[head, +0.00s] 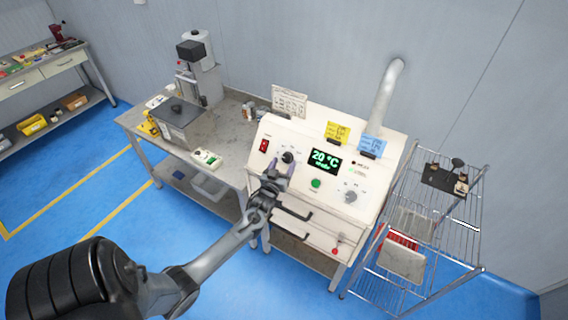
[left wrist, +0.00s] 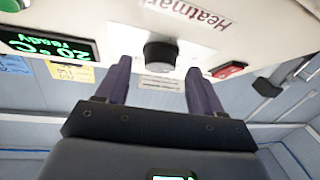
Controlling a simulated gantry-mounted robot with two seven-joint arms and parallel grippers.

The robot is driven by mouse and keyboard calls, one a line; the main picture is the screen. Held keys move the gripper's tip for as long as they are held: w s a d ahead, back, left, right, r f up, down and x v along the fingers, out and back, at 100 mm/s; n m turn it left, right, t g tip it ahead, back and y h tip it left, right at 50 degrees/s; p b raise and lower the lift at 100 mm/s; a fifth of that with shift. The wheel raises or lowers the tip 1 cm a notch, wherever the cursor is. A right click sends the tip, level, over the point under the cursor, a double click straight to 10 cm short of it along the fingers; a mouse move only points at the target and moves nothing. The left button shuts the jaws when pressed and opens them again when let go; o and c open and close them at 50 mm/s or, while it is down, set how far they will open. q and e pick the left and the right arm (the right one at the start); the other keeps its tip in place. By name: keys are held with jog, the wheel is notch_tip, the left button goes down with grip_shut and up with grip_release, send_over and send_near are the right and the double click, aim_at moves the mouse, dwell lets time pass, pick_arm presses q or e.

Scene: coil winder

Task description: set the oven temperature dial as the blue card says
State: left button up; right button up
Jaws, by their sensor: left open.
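The oven's white sloped front panel (head: 283,134) carries a black dial (head: 288,157) left of a display (head: 325,161) reading 20 °C, with smaller text below that looks like "ready". The blue card (head: 372,143) stands at the panel's upper right; its writing is too small to read. My left gripper (head: 277,167) is open in front of the black dial. In the left wrist view, the dial (left wrist: 160,54) shows between and just beyond the two spread fingertips (left wrist: 157,70), with a gap on each side. My right gripper is not in view.
A red switch (head: 264,145), green button (head: 316,183) and grey knob (head: 350,197) are also on the panel. A yellow card (head: 337,131) stands beside the blue one. A wire cart (head: 450,235) stands right; a bench (head: 232,140) with equipment stands left.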

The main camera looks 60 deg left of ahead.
pick_arm(q)
jog(key=shift+w+a, duration=0.4)
jog(key=shift+w, duration=0.15)
jog(key=c, duration=1)
jog(key=shift+c, duration=0.2)
